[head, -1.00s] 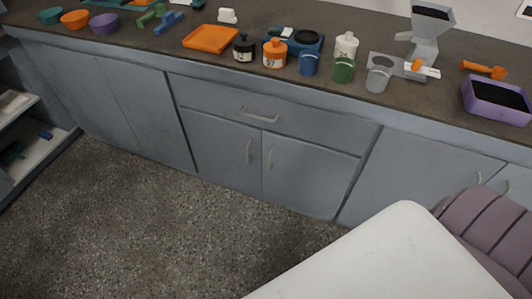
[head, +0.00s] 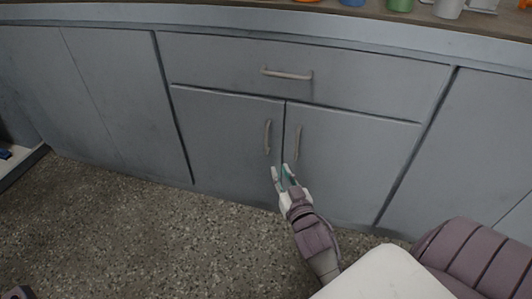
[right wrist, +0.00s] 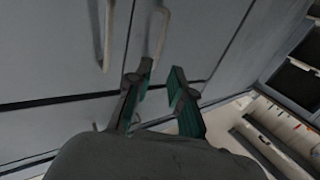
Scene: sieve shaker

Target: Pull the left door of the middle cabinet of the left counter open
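The middle cabinet has a left door (head: 225,135) and a right door (head: 345,160), both shut, under a shut drawer (head: 350,82). The left door's upright handle (head: 267,137) is near the seam between the doors, and the right door's handle (head: 298,143) is across it. My right gripper (head: 284,168) is open and empty, just below the two handles in the head view. In the right wrist view its fingers (right wrist: 162,72) are spread, with two handles (right wrist: 108,35) (right wrist: 157,32) ahead, apart from the fingertips. My left gripper is not in view.
The countertop edge (head: 200,12) runs above, with the lower parts of several containers showing. The drawer handle (head: 287,74) sticks out above the doors. Speckled floor (head: 130,235) in front of the cabinet is clear. Open shelves (right wrist: 275,125) show at the right of the right wrist view.

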